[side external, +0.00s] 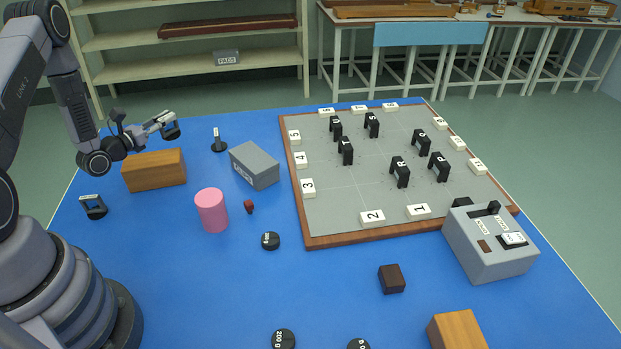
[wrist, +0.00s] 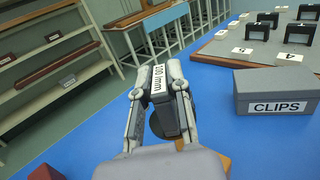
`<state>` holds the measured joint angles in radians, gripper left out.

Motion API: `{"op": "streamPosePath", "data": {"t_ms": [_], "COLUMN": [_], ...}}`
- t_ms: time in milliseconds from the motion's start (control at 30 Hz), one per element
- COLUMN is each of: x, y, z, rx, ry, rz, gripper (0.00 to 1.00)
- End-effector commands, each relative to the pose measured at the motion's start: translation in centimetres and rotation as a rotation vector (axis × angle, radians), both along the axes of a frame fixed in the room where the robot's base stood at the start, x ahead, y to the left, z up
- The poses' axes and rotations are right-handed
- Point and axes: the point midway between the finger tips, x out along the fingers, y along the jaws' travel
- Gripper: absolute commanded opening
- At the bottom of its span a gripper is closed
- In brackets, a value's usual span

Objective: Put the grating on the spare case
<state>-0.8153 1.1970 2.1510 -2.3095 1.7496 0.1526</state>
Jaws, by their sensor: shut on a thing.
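My gripper (side external: 165,121) is shut on a black piece (side external: 173,132) and holds it in the air, beyond the left wooden block (side external: 155,170) and above the table. In the wrist view my gripper (wrist: 159,88) has this piece between its fingers; its white label reads "100 mm" (wrist: 158,79), and a dark round part hangs below. A small black frame (side external: 93,206) with a pale opening stands on the blue table at the left; it may be the grating, but I cannot tell. No label marks a spare case; a second wooden block (side external: 457,330) is at the front right.
The grey CLIPS box (side external: 254,165) also shows in the wrist view (wrist: 275,100). A pink cylinder (side external: 211,211), a small black stand (side external: 218,142) and black weights (side external: 270,241) stand nearby. A numbered grey board (side external: 365,205) with black holders fills the right. A grey instrument (side external: 489,245) stands at its corner.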

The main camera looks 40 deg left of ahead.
Motion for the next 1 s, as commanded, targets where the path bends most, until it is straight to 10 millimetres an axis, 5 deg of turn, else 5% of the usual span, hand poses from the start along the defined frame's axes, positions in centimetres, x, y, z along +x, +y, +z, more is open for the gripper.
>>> {"op": "streamPosePath", "data": {"t_ms": [267,667,700,800,900,1000], "x": [0.0,0.0,0.0,0.0,0.0,0.0], "y": [0.0,-0.1,-0.1,-0.1,-0.1,-0.1], "z": [-3.6,-4.2,-4.2,-4.2,-4.1,-4.1], "rx": [0.000,0.001,0.001,0.001,0.001,0.001], "ry": [-0.001,-0.001,-0.001,-0.001,-0.001,-0.001], "rz": [-0.001,-0.001,-0.001,-0.001,-0.001,-0.001], "gripper": [0.00,0.00,0.17,0.30,0.41,0.41]}}
